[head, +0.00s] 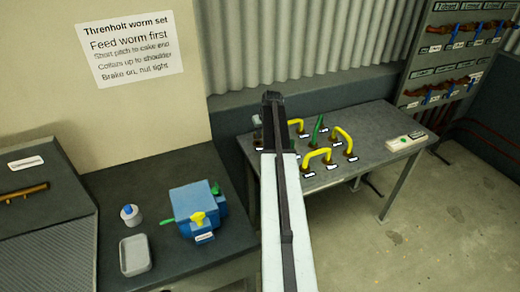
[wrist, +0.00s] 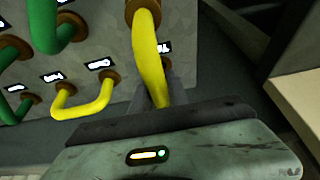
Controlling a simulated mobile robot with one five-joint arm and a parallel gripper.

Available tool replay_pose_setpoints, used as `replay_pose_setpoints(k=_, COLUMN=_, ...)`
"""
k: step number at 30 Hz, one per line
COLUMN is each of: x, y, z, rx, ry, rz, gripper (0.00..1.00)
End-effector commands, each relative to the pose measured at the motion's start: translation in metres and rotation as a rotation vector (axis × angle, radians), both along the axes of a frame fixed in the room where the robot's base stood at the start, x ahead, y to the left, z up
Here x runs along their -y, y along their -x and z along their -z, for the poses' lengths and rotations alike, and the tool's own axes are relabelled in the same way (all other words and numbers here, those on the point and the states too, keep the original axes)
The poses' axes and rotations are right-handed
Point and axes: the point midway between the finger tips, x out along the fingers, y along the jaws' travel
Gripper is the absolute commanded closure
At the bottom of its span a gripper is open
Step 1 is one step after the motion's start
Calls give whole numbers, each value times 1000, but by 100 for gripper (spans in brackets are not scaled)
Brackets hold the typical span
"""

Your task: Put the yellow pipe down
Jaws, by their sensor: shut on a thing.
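In the wrist view my gripper (wrist: 157,95) is shut on a yellow pipe (wrist: 148,50). The pipe's upper end meets a brown fitting (wrist: 143,10); I cannot tell whether it is seated in it or only in front of it. The pipe's lower end is hidden by my gripper. A second yellow pipe (wrist: 85,110), U-shaped, spans two brown fittings to the left. In the head view several yellow pipes (head: 317,156) stand on the grey table (head: 375,165). My arm covers part of them, and my fingertips cannot be made out there.
Green pipes (wrist: 60,25) with white labels are left of my gripper in the wrist view. A white device (head: 406,141) lies on the table's right. A blue box (head: 195,207), a grey tray (head: 135,255) and a small white pot (head: 130,215) stand on the left bench.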

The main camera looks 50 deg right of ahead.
Motion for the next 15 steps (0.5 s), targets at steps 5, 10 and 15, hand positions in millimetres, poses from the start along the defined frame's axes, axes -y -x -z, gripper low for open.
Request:
replay_pose_setpoints(k=5, x=0, y=0, z=10, rx=0, ry=0, rz=0, gripper=100)
replay_pose_setpoints(k=10, x=-1, y=0, z=40, rx=0, ry=0, rz=-1, gripper=100)
replay_pose_setpoints(k=15, x=-1, y=-1, z=38, rx=0, ry=0, rz=-1, gripper=100)
